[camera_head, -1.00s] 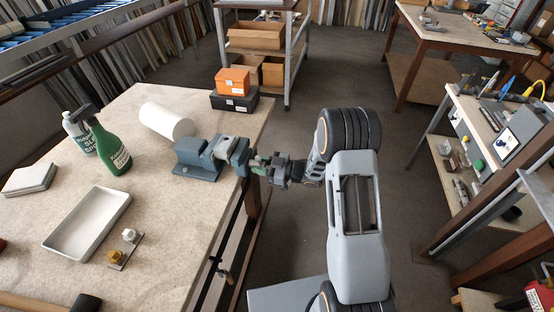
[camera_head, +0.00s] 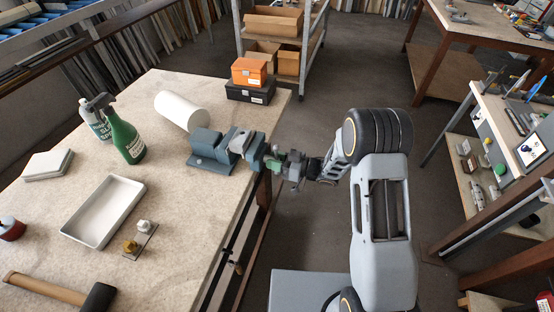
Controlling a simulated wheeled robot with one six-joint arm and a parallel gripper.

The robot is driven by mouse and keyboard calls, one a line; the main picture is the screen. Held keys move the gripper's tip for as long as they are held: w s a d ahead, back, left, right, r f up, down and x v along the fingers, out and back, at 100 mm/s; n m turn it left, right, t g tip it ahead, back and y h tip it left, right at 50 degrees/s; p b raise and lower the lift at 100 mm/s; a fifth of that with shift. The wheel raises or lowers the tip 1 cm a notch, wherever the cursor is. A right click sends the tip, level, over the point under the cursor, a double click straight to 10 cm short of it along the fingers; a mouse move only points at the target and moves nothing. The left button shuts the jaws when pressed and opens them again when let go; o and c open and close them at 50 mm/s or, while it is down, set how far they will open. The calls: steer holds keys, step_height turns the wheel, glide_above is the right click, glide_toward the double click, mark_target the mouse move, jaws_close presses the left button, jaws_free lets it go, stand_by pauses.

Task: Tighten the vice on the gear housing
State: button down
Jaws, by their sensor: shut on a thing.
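The blue-grey vice (camera_head: 211,162) sits at the right edge of the workbench, its screw end facing right over the edge. A light grey piece, seemingly the gear housing (camera_head: 239,139), sits between its jaws; its lower part is hidden. My gripper (camera_head: 278,161) is at the vice's screw end, just past the bench edge, with my arm reaching in from the right. It is shut on what appears to be the vice handle, which is mostly hidden by the fingers. Green parts show at the grip. I cannot tell how tightly the jaws press the housing.
On the workbench (camera_head: 180,245) are a white roll (camera_head: 182,111), a green spray bottle (camera_head: 127,139), a white tray (camera_head: 104,209), small brass and white fittings (camera_head: 137,238) and a hammer (camera_head: 60,292). Orange and black boxes (camera_head: 249,72) stand behind the vice. Open floor lies right of the bench.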

steer(key=c, duration=0.8)
jaws_free()
steer(key=shift+c, duration=0.2)
steer(key=b+v, duration=0.2)
steer(key=v, duration=1.2)
steer(key=shift+a, duration=0.1)
